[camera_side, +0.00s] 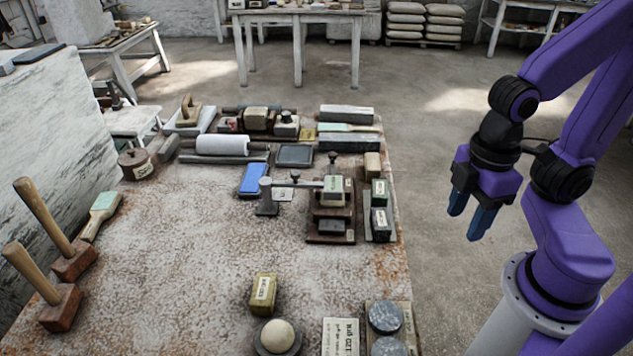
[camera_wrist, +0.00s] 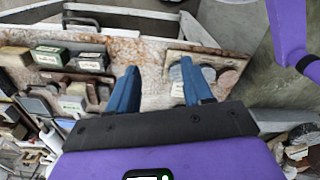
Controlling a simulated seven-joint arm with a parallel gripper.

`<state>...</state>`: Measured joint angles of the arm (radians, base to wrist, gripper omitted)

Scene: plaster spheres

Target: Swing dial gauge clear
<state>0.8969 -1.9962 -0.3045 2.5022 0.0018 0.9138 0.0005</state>
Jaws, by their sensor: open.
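What looks like the gauge stand is a grey post on a small base (camera_side: 267,198) near the table's middle. A thin horizontal arm (camera_side: 298,184) runs right from the post to a stack of blocks on a dark wooden base (camera_side: 331,237). I cannot make out a dial face. A pale plaster sphere (camera_side: 277,336) rests on a dark round seat at the front. My gripper (camera_side: 469,215) is open and empty, off the table's right side, well apart from the stand. Its blue fingers also show in the wrist view (camera_wrist: 157,88), where I cannot pick out the gauge.
A yellowish labelled block (camera_side: 263,293) stands behind the sphere. Grey discs (camera_side: 385,317) lie at the front right. A blue block (camera_side: 254,179) lies left of the stand, with stones and tools behind. Two mallets (camera_side: 62,312) stand at left. The table's left-centre (camera_side: 180,260) is clear.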

